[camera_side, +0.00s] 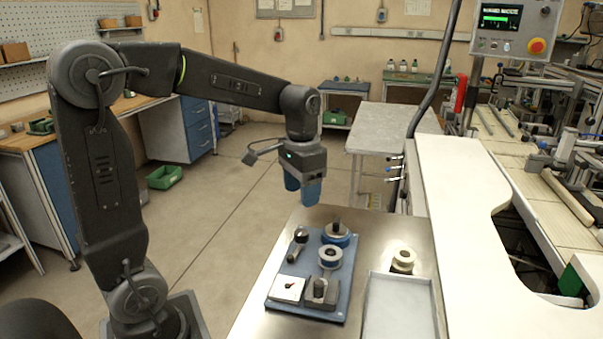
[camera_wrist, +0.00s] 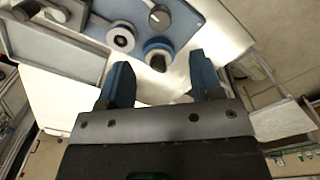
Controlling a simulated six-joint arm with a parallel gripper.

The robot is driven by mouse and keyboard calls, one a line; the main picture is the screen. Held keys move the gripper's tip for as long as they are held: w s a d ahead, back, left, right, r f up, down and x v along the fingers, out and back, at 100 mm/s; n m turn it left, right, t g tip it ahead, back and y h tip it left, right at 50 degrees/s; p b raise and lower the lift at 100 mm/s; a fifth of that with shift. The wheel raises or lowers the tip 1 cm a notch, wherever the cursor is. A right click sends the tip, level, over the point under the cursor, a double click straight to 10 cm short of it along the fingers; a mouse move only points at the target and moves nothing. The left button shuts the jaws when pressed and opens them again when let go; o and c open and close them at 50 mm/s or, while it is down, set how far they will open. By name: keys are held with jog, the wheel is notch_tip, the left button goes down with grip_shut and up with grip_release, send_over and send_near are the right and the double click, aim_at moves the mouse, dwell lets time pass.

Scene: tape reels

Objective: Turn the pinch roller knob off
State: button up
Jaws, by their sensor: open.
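A blue plate (camera_side: 343,290) on the steel table carries the tape parts. A dark round knob with a pale pointer mark (camera_wrist: 160,17), which seems to be the pinch roller knob, shows at the top of the wrist view. It seems to match the dark knob (camera_side: 301,236) at the plate's back left in the side view. My gripper (camera_side: 303,194) hangs in the air above and behind the plate. In the wrist view my gripper (camera_wrist: 161,80) has its blue fingers apart with nothing between them. It touches nothing.
A blue reel (camera_side: 344,240) and a white reel (camera_side: 330,257) stand beside the knob. A grey block (camera_side: 321,293) and a white square piece (camera_side: 287,289) are at the plate's front. A cream reel (camera_side: 403,260) and a grey tray (camera_side: 398,310) lie to the right.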

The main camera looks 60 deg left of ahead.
notch_tip(320, 180, up, 4)
jog(key=shift+f, duration=0.1)
dwell(0.4)
jog(key=s+d+f+t, duration=0.2)
jog(key=s+d+t, duration=0.3)
jog(key=s+d, duration=0.4)
jog(key=s, duration=0.4)
jog(key=shift+f+t, duration=0.3)
jog(key=shift+f, duration=0.1)
